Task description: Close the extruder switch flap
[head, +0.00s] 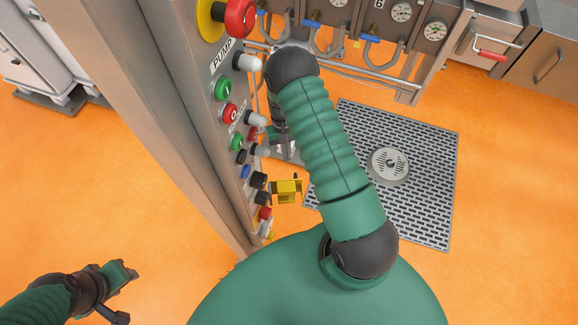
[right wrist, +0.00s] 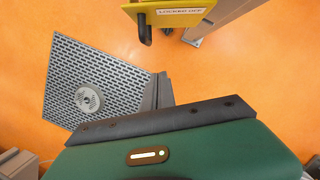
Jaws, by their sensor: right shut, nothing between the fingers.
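The yellow extruder switch flap (head: 286,190) sticks out from the lower part of the control panel in the head view, so it stands open. In the right wrist view the yellow flap (right wrist: 185,14) is at the top edge, cut off, with a "LOCKED OFF" label and a black knob (right wrist: 144,30) beside it. My right gripper (right wrist: 160,82) is shut and empty, with its fingers below the flap in that view and apart from it. In the head view my right arm hides much of that gripper. My left gripper (head: 120,288) is far from the panel at the lower left.
The control panel (head: 215,90) carries several buttons and knobs, with a red emergency stop (head: 240,17) at its top. A floor grate (head: 430,190) with a round drain lies to the right. Pipes and gauges (head: 402,12) stand behind. The orange floor (head: 500,200) is clear.

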